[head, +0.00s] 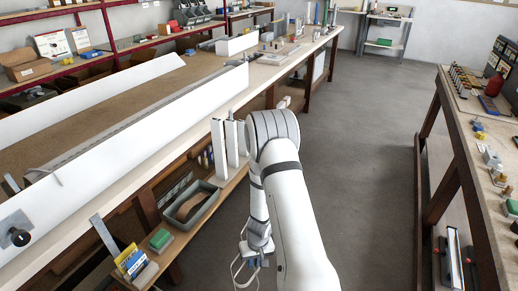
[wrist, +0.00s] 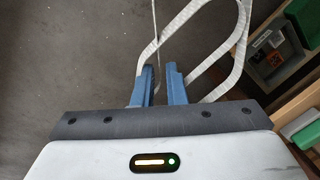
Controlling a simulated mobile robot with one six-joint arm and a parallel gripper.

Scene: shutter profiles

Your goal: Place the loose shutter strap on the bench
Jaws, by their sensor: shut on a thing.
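The strap (head: 236,270) is a thin pale band that hangs in loose loops low beside the bench in the head view. In the wrist view the strap (wrist: 215,48) forms a wide loop beyond and to the right of my fingers. My gripper (wrist: 160,82) has blue fingers, close together and shut on the strap. In the head view my gripper (head: 256,262) is low over the floor, below the bench top's height and partly hidden. The long bench (head: 120,185) on the left has a pale front strip that is mostly bare.
A long white profile (head: 130,130) lies along the left bench. A lower shelf holds a grey bin (head: 190,203), upright white profiles (head: 218,145) and a green box (head: 160,239). A second bench (head: 468,130) stands right, with floor (head: 370,150) clear between.

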